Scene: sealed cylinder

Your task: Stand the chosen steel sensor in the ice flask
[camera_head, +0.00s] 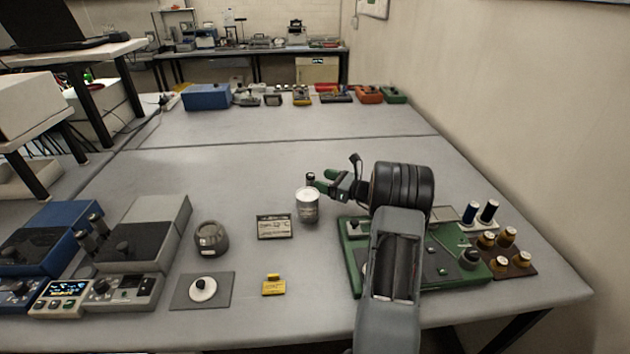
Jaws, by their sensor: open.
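A silvery cylinder with a white top, which looks like the ice flask (308,208), stands upright on the table near the middle. My gripper (330,181) is open just right of and above its top, reaching in from the right. A small dark upright piece (311,177) shows behind the flask's top by the fingertips. I cannot tell whether it is a sensor or part of my gripper. Two small cylinders, one blue (470,212) and one black (488,211), stand on a pale plate at the right. I cannot tell if either is a steel sensor.
A green board (353,232) lies partly under my arm, beside a brown block with brass terminals (507,237). A labelled plate (274,227), grey round pot (211,239), yellow tag (274,285) and grey instrument (147,240) lie left.

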